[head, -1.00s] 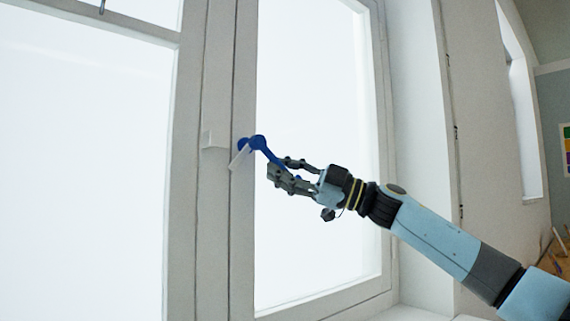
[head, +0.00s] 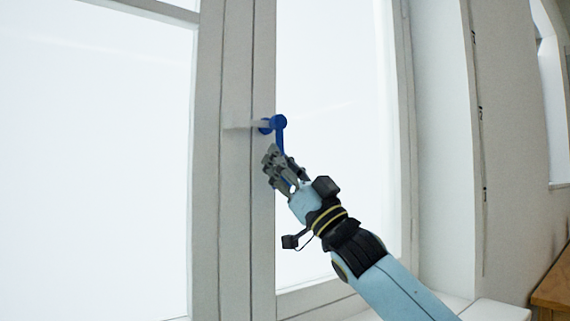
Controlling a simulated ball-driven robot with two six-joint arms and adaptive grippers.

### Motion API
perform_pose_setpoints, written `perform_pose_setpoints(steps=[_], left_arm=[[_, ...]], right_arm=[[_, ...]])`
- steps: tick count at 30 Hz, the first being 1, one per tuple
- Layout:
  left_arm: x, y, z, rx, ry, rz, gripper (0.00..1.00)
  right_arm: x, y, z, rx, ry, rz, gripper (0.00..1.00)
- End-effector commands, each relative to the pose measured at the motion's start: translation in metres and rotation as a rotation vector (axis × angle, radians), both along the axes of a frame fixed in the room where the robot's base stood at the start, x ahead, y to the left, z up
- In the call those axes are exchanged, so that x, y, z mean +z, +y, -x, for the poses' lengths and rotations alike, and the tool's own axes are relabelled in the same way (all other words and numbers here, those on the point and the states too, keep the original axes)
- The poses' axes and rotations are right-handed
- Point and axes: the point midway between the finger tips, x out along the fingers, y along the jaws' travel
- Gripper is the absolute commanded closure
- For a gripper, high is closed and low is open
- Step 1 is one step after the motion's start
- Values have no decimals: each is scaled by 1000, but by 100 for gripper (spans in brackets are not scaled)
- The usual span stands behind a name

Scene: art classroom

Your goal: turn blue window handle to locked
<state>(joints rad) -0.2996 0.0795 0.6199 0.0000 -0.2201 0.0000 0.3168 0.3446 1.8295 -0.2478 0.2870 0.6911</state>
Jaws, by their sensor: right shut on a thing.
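The blue window handle (head: 278,125) is on the window's middle frame post in the head view. Its round hub is at the top and its lever hangs almost straight down. A pale latch tongue (head: 251,124) reaches left from the hub, about level, and meets the white catch (head: 232,120) on the neighbouring post. My right gripper (head: 277,161) is below the hub, shut on the lever of the blue handle. The fingers hide the lever's lower part. My left gripper is not in view.
Bright window panes (head: 340,120) lie on both sides of the posts. A white sill (head: 495,311) runs below at the right. A wooden piece of furniture (head: 553,290) stands at the lower right, by the wall.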

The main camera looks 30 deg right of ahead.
Motion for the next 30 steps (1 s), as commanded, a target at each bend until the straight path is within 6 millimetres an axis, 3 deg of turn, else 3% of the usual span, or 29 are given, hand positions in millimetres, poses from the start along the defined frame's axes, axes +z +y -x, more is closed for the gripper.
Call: perform_pose_setpoints(steps=[21, 22, 27, 30], left_arm=[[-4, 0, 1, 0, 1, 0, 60], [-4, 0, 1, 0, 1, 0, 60], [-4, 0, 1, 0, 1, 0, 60], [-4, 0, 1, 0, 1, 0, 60]], right_arm=[[3, 6, 1, 3, 2, -83, 100], [3, 6, 1, 3, 2, -83, 86], [2, 6, 1, 2, 4, -82, 64], [1, 6, 1, 1, 3, -81, 62]])
